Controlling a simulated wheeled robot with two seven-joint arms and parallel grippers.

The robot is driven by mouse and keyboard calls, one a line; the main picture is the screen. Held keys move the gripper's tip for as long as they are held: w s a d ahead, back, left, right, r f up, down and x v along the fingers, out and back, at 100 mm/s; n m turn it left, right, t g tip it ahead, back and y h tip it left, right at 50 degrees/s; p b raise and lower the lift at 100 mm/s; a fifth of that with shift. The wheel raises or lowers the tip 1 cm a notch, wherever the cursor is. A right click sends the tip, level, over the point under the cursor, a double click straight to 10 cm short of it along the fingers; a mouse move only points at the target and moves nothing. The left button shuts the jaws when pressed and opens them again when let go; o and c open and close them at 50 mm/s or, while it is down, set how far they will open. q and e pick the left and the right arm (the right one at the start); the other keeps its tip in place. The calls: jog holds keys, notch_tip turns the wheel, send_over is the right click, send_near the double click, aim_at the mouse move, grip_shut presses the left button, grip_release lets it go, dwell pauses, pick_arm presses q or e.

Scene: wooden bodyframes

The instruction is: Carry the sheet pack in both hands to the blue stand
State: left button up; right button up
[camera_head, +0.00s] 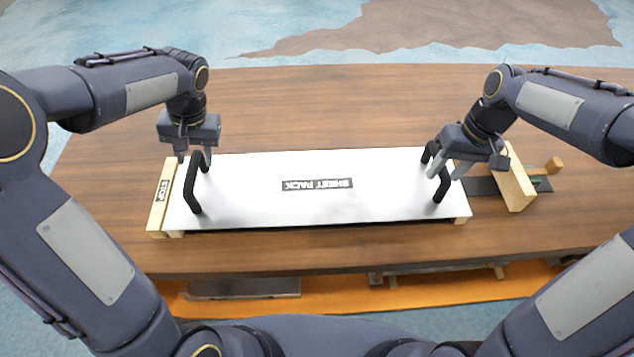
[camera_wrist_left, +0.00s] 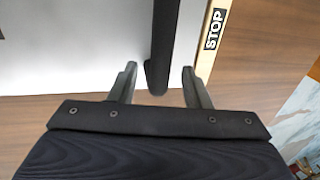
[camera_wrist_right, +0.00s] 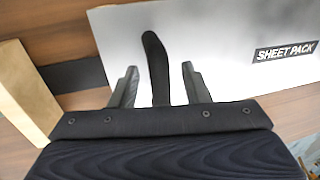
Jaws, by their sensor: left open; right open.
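The sheet pack (camera_head: 320,205) is a long white panel lying flat on wooden supports on the table, with a "SHEET PACK" label and a black handle near each end. My left gripper (camera_head: 193,157) is open above the left handle (camera_head: 192,187); in the left wrist view this handle (camera_wrist_left: 163,45) lies between the spread fingers. My right gripper (camera_head: 450,172) is open at the right handle (camera_head: 441,187); in the right wrist view this handle (camera_wrist_right: 156,65) stands between its fingers. Whether the fingers touch the handles cannot be told. No blue stand is seen.
A wooden strip marked STOP (camera_head: 160,197) runs along the pack's left end. Right of the pack, an upright wooden block (camera_head: 517,180) stands by a dark strip (camera_head: 482,186) and a small wooden cube (camera_head: 554,165). The table (camera_head: 330,100) behind the pack is clear.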

pick_arm(q)
jog(key=shift+a+f, duration=0.15)
jog(key=shift+f, duration=0.75)
pick_arm(e)
jog(key=shift+a+f, duration=0.15)
jog(key=shift+f, duration=0.7)
pick_arm(q)
grip_shut()
pick_arm(e)
grip_shut()
pick_arm(q)
jog(key=shift+r, duration=0.15)
pick_arm(e)
jog(key=shift+r, duration=0.15)
